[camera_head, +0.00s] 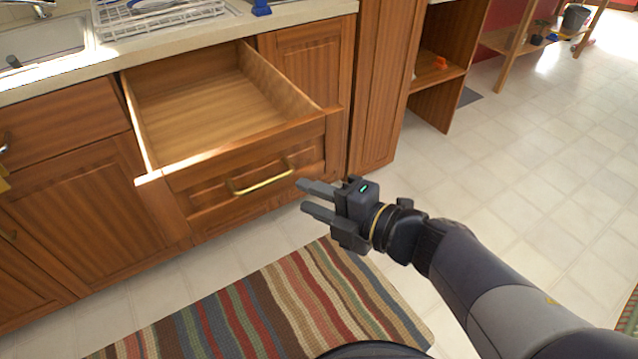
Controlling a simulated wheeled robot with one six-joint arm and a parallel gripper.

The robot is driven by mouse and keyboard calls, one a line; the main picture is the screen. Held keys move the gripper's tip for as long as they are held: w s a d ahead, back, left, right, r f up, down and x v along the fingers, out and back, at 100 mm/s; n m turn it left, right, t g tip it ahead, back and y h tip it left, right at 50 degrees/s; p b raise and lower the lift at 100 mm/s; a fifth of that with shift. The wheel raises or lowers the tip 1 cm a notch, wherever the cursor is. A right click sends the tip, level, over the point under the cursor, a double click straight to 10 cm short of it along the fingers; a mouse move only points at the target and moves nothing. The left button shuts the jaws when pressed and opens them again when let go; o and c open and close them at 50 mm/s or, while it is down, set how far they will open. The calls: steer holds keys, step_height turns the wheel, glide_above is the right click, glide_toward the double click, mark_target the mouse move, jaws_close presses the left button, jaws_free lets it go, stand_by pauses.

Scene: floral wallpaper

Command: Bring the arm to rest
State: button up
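My gripper (308,197) is in the middle of the head view, at the end of my arm, which reaches in from the lower right. Its two dark fingers point left, with a gap between them and nothing held. The fingertips are close to the right end of the brass handle (262,180) of a wooden drawer (240,165) in this view. I cannot tell the exact depth between them, but they look apart. The drawer is pulled out and its inside is empty.
A counter (270,22) with a sink (35,50) and a dish rack (160,18) runs along the top left. A striped rug (270,310) lies on the floor below my gripper. An open shelf unit (435,75) stands at the upper right. The tiled floor (540,150) at right is clear.

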mark_target(273, 182)
steer(key=shift+s+d, duration=0.3)
steer(key=shift+d, duration=0.1)
steer(key=shift+a, duration=0.1)
stand_by(0.3)
steer(key=shift+b+x, duration=1.95)
steer(key=shift+x, duration=3.4)
steer(key=shift+w+d, duration=0.1)
steer(key=shift+d, duration=0.15)
